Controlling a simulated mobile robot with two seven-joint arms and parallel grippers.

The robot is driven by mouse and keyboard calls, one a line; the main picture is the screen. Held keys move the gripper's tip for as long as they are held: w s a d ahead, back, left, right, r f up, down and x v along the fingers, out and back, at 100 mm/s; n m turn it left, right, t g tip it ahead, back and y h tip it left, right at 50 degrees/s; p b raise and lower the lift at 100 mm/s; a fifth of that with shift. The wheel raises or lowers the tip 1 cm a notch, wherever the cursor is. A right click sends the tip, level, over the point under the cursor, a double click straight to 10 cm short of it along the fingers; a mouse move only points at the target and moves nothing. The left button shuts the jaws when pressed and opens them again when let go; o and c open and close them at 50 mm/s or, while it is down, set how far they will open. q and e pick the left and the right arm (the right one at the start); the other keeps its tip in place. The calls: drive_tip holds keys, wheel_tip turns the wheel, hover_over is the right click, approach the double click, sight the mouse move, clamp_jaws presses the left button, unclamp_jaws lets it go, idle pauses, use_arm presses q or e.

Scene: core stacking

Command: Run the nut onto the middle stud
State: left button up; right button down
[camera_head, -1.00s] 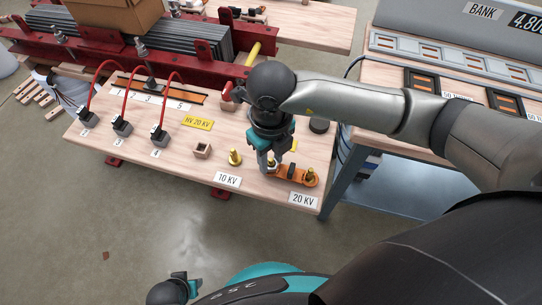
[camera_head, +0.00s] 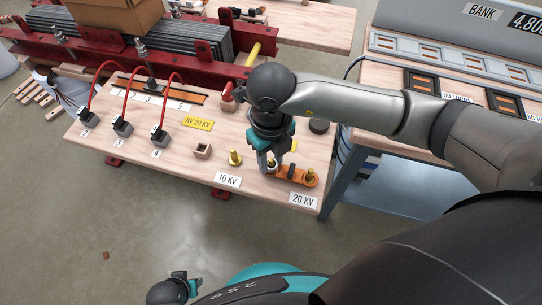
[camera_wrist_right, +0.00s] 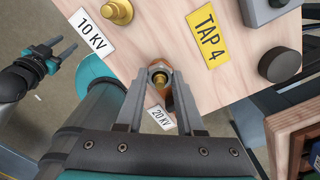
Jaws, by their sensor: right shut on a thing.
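The middle stud (camera_wrist_right: 159,84) is brass, and its top shows inside a grey nut (camera_wrist_right: 158,72) in the right wrist view. My right gripper (camera_head: 270,168) points down over this stud in the head view. In the right wrist view its two fingers (camera_wrist_right: 159,92) are shut on the nut, one on each side. The nut appears around the stud; how far down it sits I cannot tell. An orange link (camera_head: 293,174) runs from the middle stud to the right stud (camera_head: 310,177). My left gripper (camera_head: 191,284) is low in the head view, with fingers apart and empty.
The left brass stud (camera_head: 235,158) stands behind the 10 KV label (camera_head: 228,180). The board's front edge is close to the studs.

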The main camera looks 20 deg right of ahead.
drive_tip(key=m+p, duration=0.1)
drive_tip(key=m, duration=0.2)
drive_tip(key=shift+r, duration=0.1)
drive_tip(key=shift+m+p, duration=0.35)
drive_tip(key=shift+m, duration=0.25)
drive_tip(key=m+p, duration=0.1)
drive_tip(key=m, duration=0.1)
drive_tip(key=shift+s+m+p, duration=0.1)
drive_tip(key=shift+m+p, duration=0.2)
drive_tip(key=shift+p, duration=0.1)
drive_tip(key=shift+m+p, duration=0.35)
drive_tip(key=shift+m, duration=0.65)
